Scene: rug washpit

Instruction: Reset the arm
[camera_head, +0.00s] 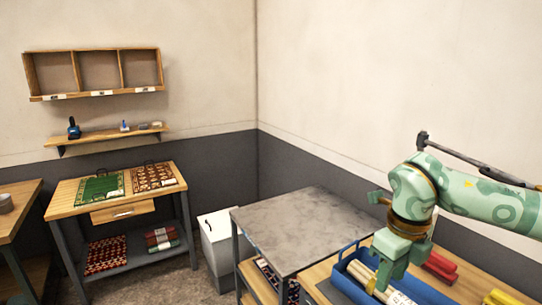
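My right arm comes in from the right, pale green with gold joint rings. Its gripper (384,281) points down over a blue bin (434,294) on the wooden bench at the lower right. Pale rod-like pieces (361,271) lie in the bin right beside the fingers. I cannot tell whether the fingers touch or hold one, nor whether they are open or shut. My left gripper is not in view.
A grey-topped table (305,228) stands left of the bin, its top bare. Red rolls (440,266) lie behind the bin. A white lidded box (217,237) stands on the floor. A wooden bench (64,202) with folded rugs is at the left, under wall shelves (97,97).

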